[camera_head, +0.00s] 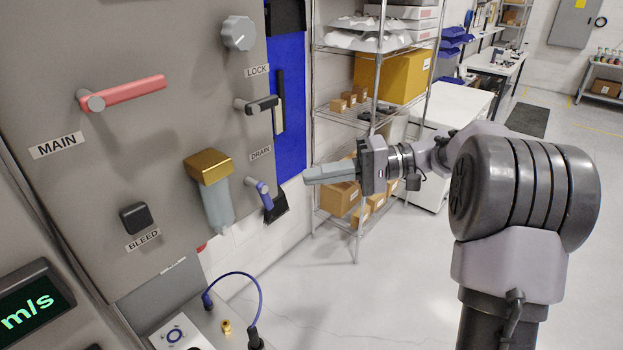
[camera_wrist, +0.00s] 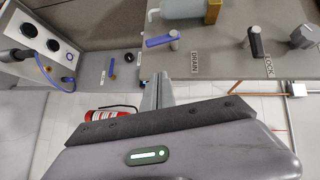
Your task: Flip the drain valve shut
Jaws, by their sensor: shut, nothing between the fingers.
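The drain valve (camera_head: 264,195) is a small blue lever on a grey pivot, below the DRAIN label (camera_head: 261,152) on the grey panel. In the head view its lever slants down from the pivot. It also shows in the wrist view (camera_wrist: 160,41), near the top centre, with its DRAIN label (camera_wrist: 194,64) to the right. My gripper (camera_head: 306,175) is shut and empty, to the right of the valve in the head view, with a gap between them. In the wrist view, the fingers (camera_wrist: 158,80) point up toward the panel, below the valve and not touching it.
The panel also carries a red MAIN lever (camera_head: 122,93), a dark LOCK lever (camera_head: 257,105), a grey knob (camera_head: 239,33), a BLEED button (camera_head: 136,218) and a brass-topped filter bowl (camera_head: 212,190). A blue cable (camera_head: 257,287) loops below. A wire shelf (camera_head: 378,75) stands behind my arm.

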